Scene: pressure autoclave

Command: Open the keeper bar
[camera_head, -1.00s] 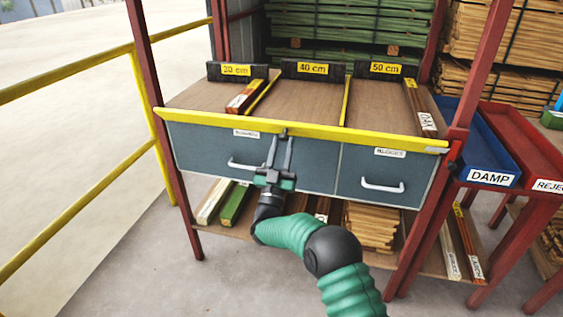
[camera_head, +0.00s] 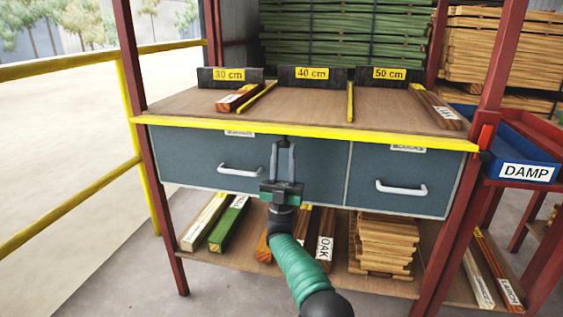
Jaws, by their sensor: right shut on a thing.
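The yellow keeper bar (camera_head: 385,137) runs along the front edge of the wooden bench top, above the grey drawers. My right gripper (camera_head: 284,145) is at the middle of the bar, with its fingers pointing up in front of the left drawer. Its fingertips are close together at a small dark piece under the bar, and the gripper is shut on it. The fingertips hide most of this piece. A red part (camera_head: 486,137) sits on the right post beside the bar's right end. My left gripper is out of view.
Two drawers have pale handles (camera_head: 401,189). Wood pieces (camera_head: 238,98) and black length blocks (camera_head: 312,78) are on the bench top. Timber (camera_head: 383,247) lies on the lower shelf. A blue DAMP tray (camera_head: 527,172) stands right; a yellow railing (camera_head: 75,65) is left.

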